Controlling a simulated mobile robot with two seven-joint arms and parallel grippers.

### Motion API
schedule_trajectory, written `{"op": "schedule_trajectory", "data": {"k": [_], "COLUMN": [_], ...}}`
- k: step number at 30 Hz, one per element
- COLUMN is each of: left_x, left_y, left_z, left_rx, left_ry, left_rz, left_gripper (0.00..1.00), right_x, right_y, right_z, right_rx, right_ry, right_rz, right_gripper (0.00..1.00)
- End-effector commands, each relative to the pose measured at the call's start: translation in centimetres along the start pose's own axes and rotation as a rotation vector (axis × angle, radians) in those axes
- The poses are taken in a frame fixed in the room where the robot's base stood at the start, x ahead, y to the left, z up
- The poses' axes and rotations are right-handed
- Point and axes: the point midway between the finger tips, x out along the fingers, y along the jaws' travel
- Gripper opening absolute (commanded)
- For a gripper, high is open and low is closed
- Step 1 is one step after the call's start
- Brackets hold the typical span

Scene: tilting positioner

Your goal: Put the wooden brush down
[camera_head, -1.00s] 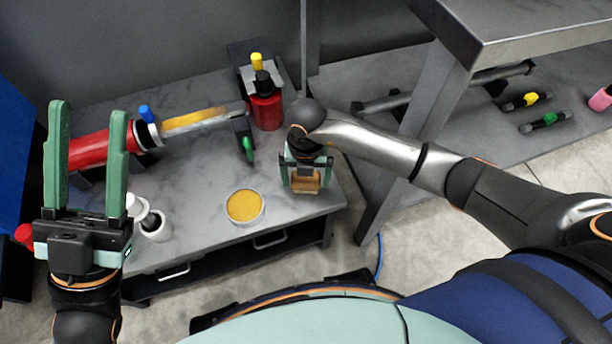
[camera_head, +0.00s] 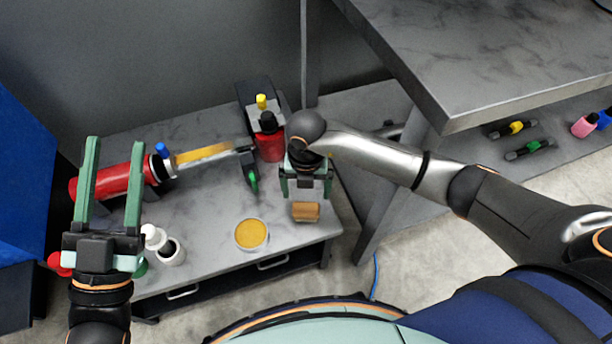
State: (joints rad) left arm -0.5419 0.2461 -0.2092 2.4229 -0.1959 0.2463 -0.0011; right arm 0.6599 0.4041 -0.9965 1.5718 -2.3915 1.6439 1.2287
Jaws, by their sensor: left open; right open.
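The wooden brush (camera_head: 306,211) is a small brown block lying on the grey table near its right front corner. My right gripper (camera_head: 305,192) is open just behind and above the brush, apart from it as far as I can see. My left gripper (camera_head: 113,150) is open and empty at the left, with its green fingers pointing up in the picture, in front of the red cylinder.
A red cylinder (camera_head: 112,182) with a yellow-brown rod (camera_head: 205,153) lies across the grey table (camera_head: 205,210). A round yellow tin (camera_head: 251,234), white bottles (camera_head: 155,238) and a red bottle (camera_head: 268,140) stand there. A higher grey table (camera_head: 470,60) is at the right.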

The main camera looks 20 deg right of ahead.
Motion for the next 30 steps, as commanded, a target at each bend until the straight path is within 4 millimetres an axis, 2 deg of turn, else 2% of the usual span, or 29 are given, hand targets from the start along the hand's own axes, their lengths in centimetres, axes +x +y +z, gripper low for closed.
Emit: {"op": "schedule_trajectory", "data": {"k": [1, 9, 15, 21, 30], "left_x": [0.1, -1.8, -3.3, -4.1, -4.2], "left_y": [0.0, 0.9, 1.6, 2.0, 2.0], "left_z": [1.0, 7.4, 10.5, 11.7, 11.9], "left_rx": [-0.015, -0.094, -0.135, -0.152, -0.153], "left_ry": [-0.057, -0.322, -0.461, -0.519, -0.524], "left_rz": [-0.003, -0.007, -0.006, -0.004, -0.004], "left_gripper": [0.50, 0.50, 0.50, 0.50, 0.50], "right_x": [-0.8, -1.9, -2.5, -2.6, -2.6], "right_y": [0.0, 0.0, 0.0, 0.0, 0.0], "right_z": [0.0, 0.0, 0.0, 0.0, 0.0], "right_rx": [0.000, 0.000, 0.000, -0.001, 0.000], "right_ry": [-0.001, 0.000, 0.000, 0.001, 0.000], "right_rz": [0.000, 0.000, 0.000, 0.000, 0.000], "right_gripper": [1.00, 1.00, 1.00, 1.00, 1.00]}}
